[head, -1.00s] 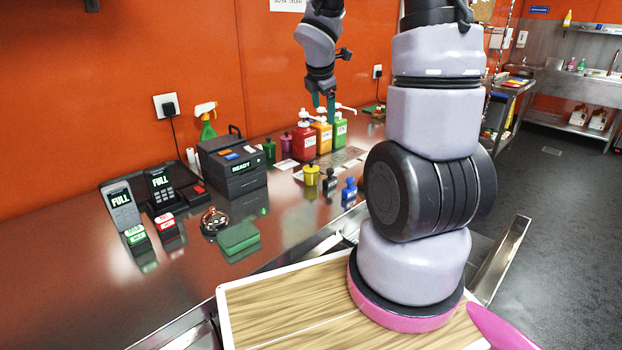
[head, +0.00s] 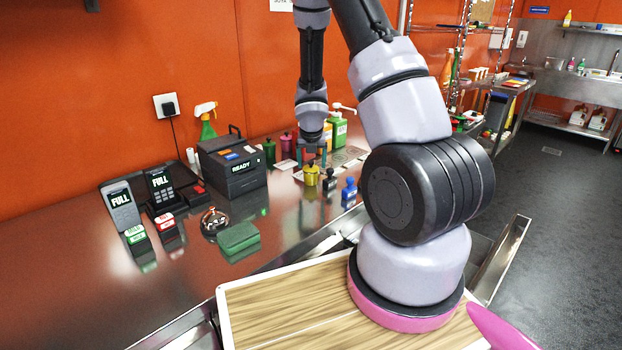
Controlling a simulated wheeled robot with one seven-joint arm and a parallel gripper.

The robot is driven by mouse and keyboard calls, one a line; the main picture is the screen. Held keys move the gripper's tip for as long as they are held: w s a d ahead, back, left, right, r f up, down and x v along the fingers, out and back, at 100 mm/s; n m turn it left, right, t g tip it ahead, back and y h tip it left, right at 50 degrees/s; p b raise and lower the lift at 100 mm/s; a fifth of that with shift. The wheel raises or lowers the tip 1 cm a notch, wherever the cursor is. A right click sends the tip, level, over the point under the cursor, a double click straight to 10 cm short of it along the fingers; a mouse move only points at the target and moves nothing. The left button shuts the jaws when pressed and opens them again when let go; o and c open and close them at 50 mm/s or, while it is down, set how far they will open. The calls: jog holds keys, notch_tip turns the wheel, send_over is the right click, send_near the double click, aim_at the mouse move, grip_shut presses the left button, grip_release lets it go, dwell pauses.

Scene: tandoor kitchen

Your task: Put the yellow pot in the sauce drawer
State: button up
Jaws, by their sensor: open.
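The yellow pot (head: 311,176) stands upright on the steel counter, left of a black pot and a blue pot. My gripper (head: 312,157) is open and points down directly above the yellow pot, its teal fingers around or just over the pot's top. Whether they touch it I cannot tell. A metal drawer wall (head: 503,258) juts out from the counter front at the right, behind my arm. It looks like part of a pulled-out drawer, but my arm hides most of it, and no label shows it to be the sauce drawer.
A black pot (head: 330,179) and a blue pot (head: 349,190) stand close right of the yellow one. A black printer (head: 233,166) is left.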

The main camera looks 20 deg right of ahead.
aim_at(311, 168)
jog(key=shift+x, duration=2.8)
jog(key=shift+a, duration=0.15)
grip_shut()
